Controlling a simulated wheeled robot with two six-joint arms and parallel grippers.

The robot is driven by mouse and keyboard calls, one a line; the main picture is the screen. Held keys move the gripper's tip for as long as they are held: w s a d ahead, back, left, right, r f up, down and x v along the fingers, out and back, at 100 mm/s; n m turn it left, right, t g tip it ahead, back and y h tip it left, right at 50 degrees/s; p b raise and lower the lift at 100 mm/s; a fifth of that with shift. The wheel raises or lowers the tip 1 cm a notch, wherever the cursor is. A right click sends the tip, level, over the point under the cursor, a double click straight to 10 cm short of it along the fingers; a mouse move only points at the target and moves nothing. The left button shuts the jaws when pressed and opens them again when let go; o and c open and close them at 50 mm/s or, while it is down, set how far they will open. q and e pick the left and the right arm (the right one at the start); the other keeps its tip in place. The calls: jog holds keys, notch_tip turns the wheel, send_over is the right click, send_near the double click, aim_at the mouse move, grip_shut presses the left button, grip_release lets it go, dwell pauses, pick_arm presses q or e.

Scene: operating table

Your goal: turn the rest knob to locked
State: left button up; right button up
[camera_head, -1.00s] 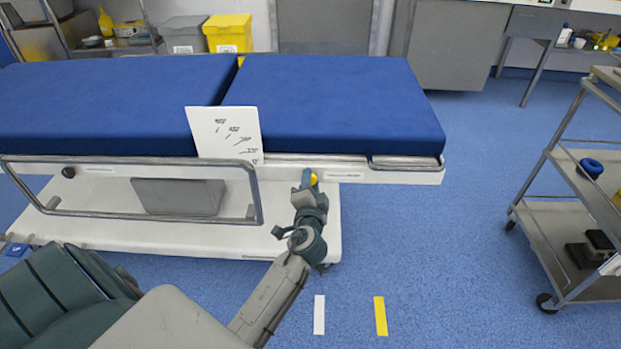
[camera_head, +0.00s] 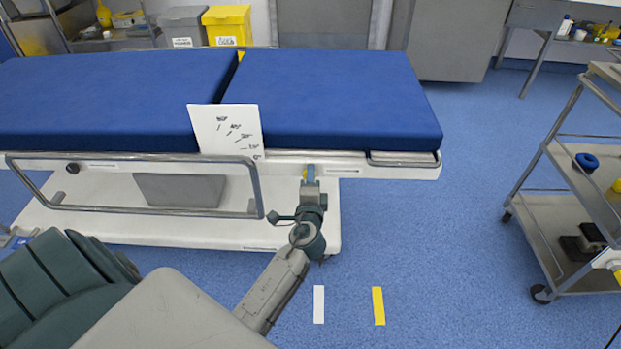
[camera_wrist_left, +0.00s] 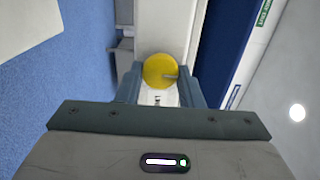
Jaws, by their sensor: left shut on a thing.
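The round yellow knob (camera_wrist_left: 158,69) sits on the white side rail of the operating table, between my left gripper's two fingers in the left wrist view. A small pale pointer mark shows on its right side. My left gripper (camera_head: 310,170) is shut on the knob at the table's near edge, under the right blue pad. My right gripper is not in view.
A white angle card (camera_head: 226,130) stands left of the knob. A metal side rail (camera_head: 130,209) runs along the table's left part. A steel trolley (camera_head: 540,215) stands at the right. The floor between table and trolley is clear.

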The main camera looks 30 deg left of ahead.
pick_arm(q)
jog(key=shift+f, duration=0.1)
jog(key=o, duration=1)
jog(key=shift+c, duration=0.2)
jog(key=b+v, duration=0.1)
jog(key=v, duration=0.9)
jog(key=shift+s+d, duration=0.3)
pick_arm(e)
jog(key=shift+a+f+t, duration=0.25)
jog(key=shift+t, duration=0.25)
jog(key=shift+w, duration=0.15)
